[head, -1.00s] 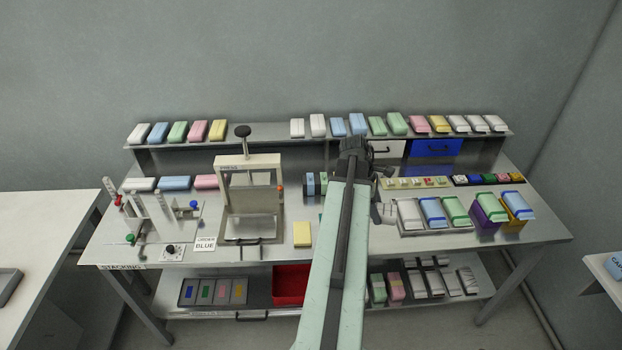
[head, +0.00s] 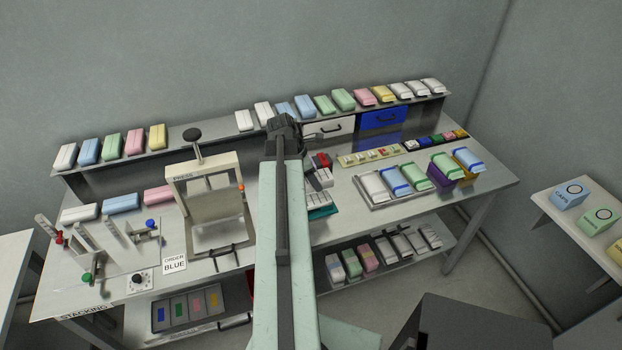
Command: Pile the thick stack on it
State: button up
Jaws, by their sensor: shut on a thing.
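My gripper (head: 284,128) is at the end of my raised arm, in front of the back shelf. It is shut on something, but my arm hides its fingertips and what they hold. Blue stacks (head: 285,110) lie on the back shelf beside white and green ones; I cannot tell which stack is the thick one. The stacking station (head: 115,235) stands at the left of the table with upright plates and coloured knobs. The press (head: 204,185) stands right of it. A sign (head: 174,263) reads ORDER BLUE.
A tray (head: 366,201) with white, blue and green packs lies on the right of the table. Purple and yellow boxes (head: 441,177) stand beside it. The back shelf (head: 205,138) runs behind. A side table (head: 545,206) with blue and green boxes is at right.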

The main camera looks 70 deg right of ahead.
aim_at(317, 198)
jog(key=shift+f+b, duration=3.3)
jog(key=shift+f, duration=0.1)
jog(key=shift+f, duration=0.15)
jog(key=o, duration=1.4)
jog(key=p+v, duration=0.7)
jog(key=v, duration=0.1)
